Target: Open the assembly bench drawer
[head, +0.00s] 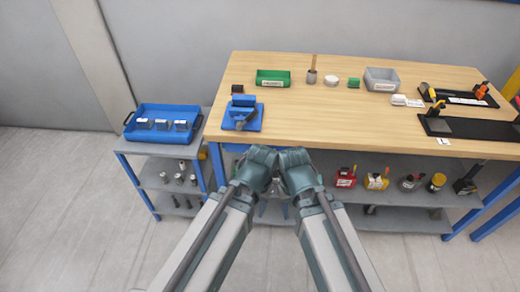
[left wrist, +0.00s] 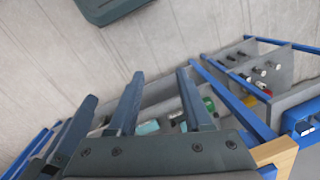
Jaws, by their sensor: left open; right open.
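The assembly bench (head: 330,120) has a light wooden top and a blue frame. No drawer front or handle can be made out; the area under the front edge, left of centre, is partly hidden by my arms. My left gripper (head: 262,157) and right gripper (head: 294,160) are close side by side at the bench's front edge in the head view. Both are open, and I see nothing held. In the left wrist view, the open dark fingers of my left gripper (left wrist: 160,100) point up the picture, with the bench's wooden edge (left wrist: 277,155) at lower right.
A blue tray (head: 140,134) sits on a grey side cart (head: 134,148) left of the bench. A blue fixture (head: 243,114), a green bin (head: 273,78) and a grey bin (head: 382,80) stand on the top. The lower shelf (head: 400,195) holds several small items. The floor at left is clear.

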